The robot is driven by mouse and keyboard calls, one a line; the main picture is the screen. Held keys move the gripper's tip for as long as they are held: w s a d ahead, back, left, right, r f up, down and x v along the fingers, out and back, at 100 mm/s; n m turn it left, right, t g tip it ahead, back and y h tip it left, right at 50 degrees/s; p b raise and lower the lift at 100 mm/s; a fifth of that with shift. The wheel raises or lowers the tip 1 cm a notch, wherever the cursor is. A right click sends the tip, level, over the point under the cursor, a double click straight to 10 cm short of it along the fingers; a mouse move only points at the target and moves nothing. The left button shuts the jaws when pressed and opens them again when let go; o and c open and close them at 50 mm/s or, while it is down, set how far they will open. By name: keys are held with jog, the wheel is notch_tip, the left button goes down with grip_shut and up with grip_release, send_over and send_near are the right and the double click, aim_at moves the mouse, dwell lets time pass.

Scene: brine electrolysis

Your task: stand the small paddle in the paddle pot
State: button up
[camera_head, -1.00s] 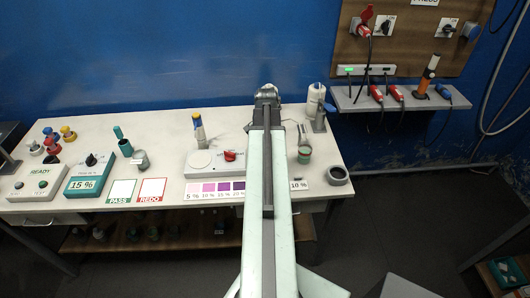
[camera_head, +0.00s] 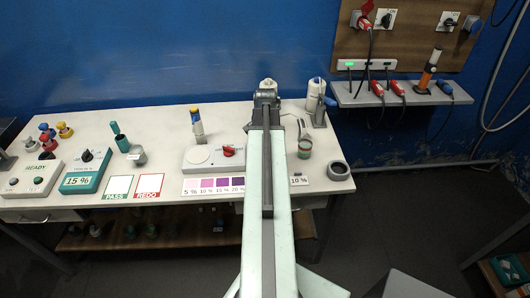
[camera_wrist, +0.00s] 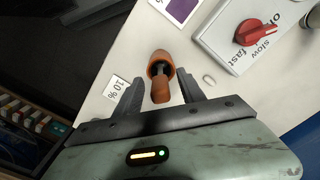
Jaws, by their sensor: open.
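An orange-brown piece (camera_wrist: 161,72) with a rounded, dark-centred end and a narrower part toward me lies between my jaws in the wrist view. It looks like the small paddle, but I cannot be sure. My gripper (camera_wrist: 158,92) is open, with a finger on each side of it and gaps between. In the head view my gripper (camera_head: 266,97) is over the bench and my arm hides this piece. I cannot tell which vessel is the paddle pot; a dark grey round pot (camera_head: 338,171) stands at the bench's right end.
The stirrer (camera_head: 213,157) with a red knob is left of my arm. A beaker (camera_head: 305,148) and a white bottle (camera_head: 316,92) stand to the right. The 10 % card (camera_wrist: 116,90) lies beside my finger. A small pale loop (camera_wrist: 209,79) lies near the other finger.

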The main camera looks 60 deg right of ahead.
notch_tip(320, 180, up, 8)
jog(key=p, duration=0.8)
jog(key=shift+f, duration=0.1)
jog(key=shift+w, duration=0.1)
jog(key=w+a+f+n+b, duration=0.3)
jog(key=w+a, duration=0.6)
jog(key=a, duration=0.1)
jog(key=w+a+f+n+b, duration=0.2)
jog(key=w+a+n, duration=0.1)
jog(key=w+a, duration=0.65)
jog(key=w+a+f+n+b, duration=0.1)
jog(key=a+n, duration=0.5)
jog(key=a, duration=0.9)
jog(key=w+a+f+n+b, duration=0.2)
jog(key=a+n, duration=0.5)
jog(key=a, duration=0.9)
jog(key=shift+w+f+b, duration=0.15)
jog(key=shift+f+b, duration=0.65)
jog(key=shift+b, duration=0.1)
